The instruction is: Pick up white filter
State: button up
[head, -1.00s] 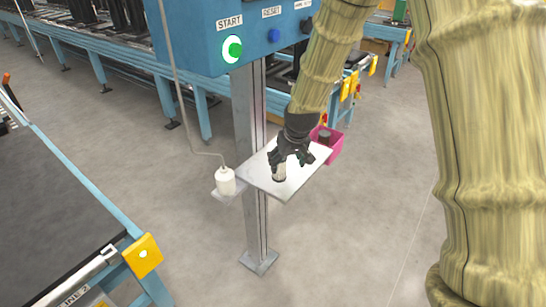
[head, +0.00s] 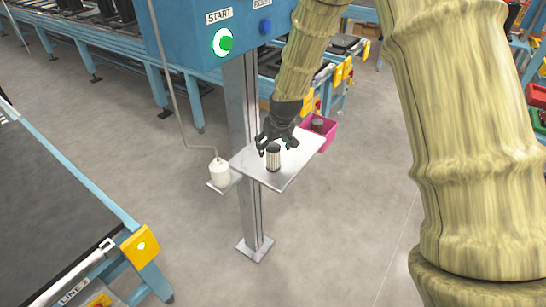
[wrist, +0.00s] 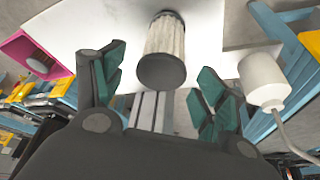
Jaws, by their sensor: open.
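The white filter (head: 273,160), a pleated pale cylinder with dark end caps, stands upright on a small grey metal shelf (head: 250,168) fixed to a post. In the wrist view the filter (wrist: 166,42) lies ahead of my gripper, roughly centred between the fingers, with a dark cap facing the camera. My gripper (head: 277,143) is open just behind and above the filter in the head view.
A pink bin (head: 328,138) with a dark round item in it sits at the shelf's far right edge. The blue START/RESET box (head: 190,50) hangs above on the post (head: 238,100).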

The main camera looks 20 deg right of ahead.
jog(key=shift+p+x, duration=0.9)
jog(key=shift+x, duration=1.55)
jog(key=shift+w, duration=0.1)
jog(key=shift+c, duration=0.3)
jog(key=c, duration=1.1)
jog(key=shift+o, duration=0.2)
jog(key=shift+r, duration=0.2)
